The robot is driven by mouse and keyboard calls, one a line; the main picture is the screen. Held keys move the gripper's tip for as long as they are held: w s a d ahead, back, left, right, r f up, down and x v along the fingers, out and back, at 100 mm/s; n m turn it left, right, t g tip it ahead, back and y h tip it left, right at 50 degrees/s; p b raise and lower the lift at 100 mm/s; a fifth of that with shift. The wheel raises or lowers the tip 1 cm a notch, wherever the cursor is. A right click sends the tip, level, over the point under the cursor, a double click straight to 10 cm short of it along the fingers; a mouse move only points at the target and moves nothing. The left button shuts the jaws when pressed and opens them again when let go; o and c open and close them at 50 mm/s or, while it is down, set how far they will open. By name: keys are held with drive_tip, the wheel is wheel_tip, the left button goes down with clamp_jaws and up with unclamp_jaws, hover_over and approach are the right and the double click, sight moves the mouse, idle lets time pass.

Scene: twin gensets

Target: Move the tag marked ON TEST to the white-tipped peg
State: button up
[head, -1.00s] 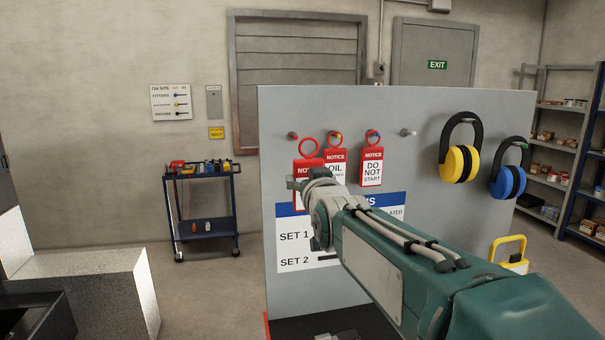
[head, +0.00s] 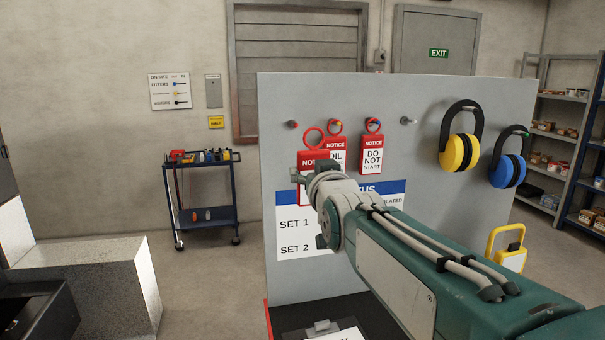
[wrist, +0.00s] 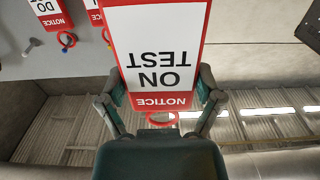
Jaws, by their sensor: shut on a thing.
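The ON TEST tag (wrist: 160,55), white with a red NOTICE band and a red loop, is held in my gripper (wrist: 162,85), which is shut on it. In the head view the tag (head: 306,163) hangs in front of the board's left part, partly hidden by my gripper (head: 318,175). The white-tipped peg (head: 408,120) is bare, to the right of the other pegs. A DO NOT START tag (head: 373,157) hangs on the blue-tipped peg (head: 376,122). An OIL tag (head: 338,158) on the peg left of it is partly covered. A red-tipped peg (head: 293,124) is bare.
The grey board (head: 430,220) also carries yellow ear defenders (head: 459,152) and blue ear defenders (head: 509,170) right of the white-tipped peg. A status panel (head: 296,240) is below the tags, partly behind my arm. A tool trolley (head: 205,190) stands at left.

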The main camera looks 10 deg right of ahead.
drive_tip(key=shift+r, duration=0.25)
drive_tip(key=shift+r, duration=0.3)
drive_tip(key=shift+s, duration=0.15)
drive_tip(key=s, duration=0.7)
drive_tip(key=shift+s, duration=0.35)
idle(0.8)
